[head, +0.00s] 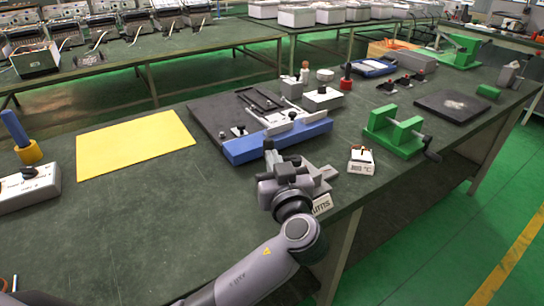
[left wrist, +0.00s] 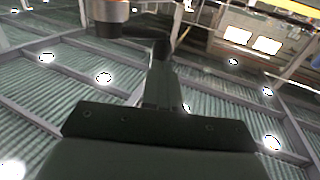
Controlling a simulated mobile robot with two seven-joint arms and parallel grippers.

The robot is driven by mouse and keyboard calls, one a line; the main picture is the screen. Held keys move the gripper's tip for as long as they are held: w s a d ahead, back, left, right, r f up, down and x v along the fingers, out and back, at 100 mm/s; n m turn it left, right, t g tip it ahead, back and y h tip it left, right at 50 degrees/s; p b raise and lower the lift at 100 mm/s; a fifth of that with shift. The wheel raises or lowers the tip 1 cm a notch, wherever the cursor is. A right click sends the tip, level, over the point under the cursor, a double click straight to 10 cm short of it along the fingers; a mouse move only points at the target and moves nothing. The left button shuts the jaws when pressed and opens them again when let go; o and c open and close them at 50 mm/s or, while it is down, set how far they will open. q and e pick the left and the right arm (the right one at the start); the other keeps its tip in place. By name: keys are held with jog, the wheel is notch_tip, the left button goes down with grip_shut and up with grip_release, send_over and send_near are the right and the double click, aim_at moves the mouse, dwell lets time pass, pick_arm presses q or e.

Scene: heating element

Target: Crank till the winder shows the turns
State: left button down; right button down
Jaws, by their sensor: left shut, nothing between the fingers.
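The green winder (head: 393,131) stands on the right part of the workbench, near its front edge. Its dark crank handle (head: 432,156) sticks out at the right, toward the aisle. A small white box with dark and reddish terminals (head: 361,162) stands to the left of the winder. A white block with dark lettering (head: 322,204) is partly hidden by my left gripper (head: 279,158). This gripper is shut and empty, in front of the blue fixture and well left of the crank. The left wrist view shows the ceiling and lamps. My right gripper is not in view.
A blue-edged fixture (head: 258,150) on a dark board lies behind my left gripper. A yellow sheet (head: 135,143) lies at the left, beside a blue-handled tool (head: 15,130). A black mat (head: 452,107) lies right of the winder.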

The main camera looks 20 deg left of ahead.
pick_arm(q)
jog(key=shift+w, duration=0.15)
jog(key=shift+w+a+m+t+h, duration=0.15)
jog(key=shift+a+m+t+h, duration=0.15)
jog(key=shift+m+t+h, duration=0.15)
dwell(0.5)
